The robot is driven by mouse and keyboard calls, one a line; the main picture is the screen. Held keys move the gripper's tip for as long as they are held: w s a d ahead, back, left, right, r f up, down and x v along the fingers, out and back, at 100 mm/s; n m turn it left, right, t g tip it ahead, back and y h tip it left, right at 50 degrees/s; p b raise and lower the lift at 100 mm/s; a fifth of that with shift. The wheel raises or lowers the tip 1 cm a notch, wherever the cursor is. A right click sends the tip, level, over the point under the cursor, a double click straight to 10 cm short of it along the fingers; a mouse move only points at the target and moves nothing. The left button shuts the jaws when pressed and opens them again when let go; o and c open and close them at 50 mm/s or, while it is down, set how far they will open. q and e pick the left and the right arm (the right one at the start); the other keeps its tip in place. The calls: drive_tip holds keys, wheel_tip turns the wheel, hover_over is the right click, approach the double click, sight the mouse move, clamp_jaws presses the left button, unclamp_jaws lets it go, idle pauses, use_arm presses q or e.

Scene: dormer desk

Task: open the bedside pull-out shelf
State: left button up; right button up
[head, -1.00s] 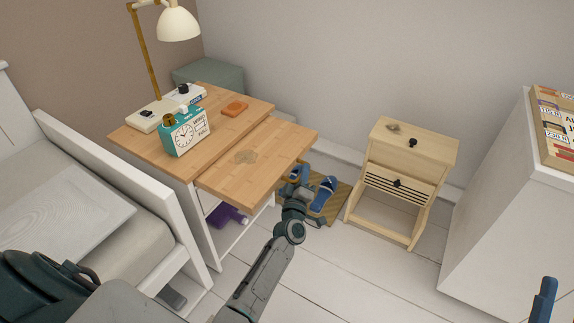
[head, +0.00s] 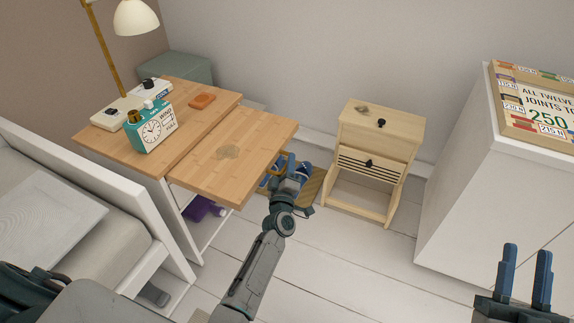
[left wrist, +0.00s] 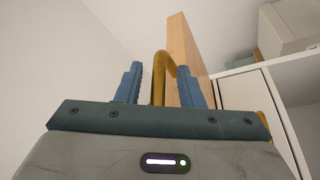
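The wooden pull-out shelf (head: 255,150) sticks well out to the right from under the wooden top of the bedside unit (head: 110,137). I cannot tell whether the fingers touch the handle. My right gripper (head: 525,275) is open and empty at the lower right.
A teal clock box (head: 151,127), an orange item (head: 202,101) and a lamp (head: 136,18) stand on the unit's top. Blue slippers on a mat (head: 312,188) lie below my left gripper. A small wooden cabinet (head: 380,130) and a white cabinet (head: 480,210) stand to the right.

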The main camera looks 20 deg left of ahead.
use_arm(q)
drive_tip(key=v, duration=1)
drive_tip(key=shift+s, duration=0.4)
use_arm(e)
drive_tip(key=shift+s+r+t, duration=0.35)
drive_tip(key=shift+r+t, duration=0.15)
drive_tip(key=shift+r, duration=0.25)
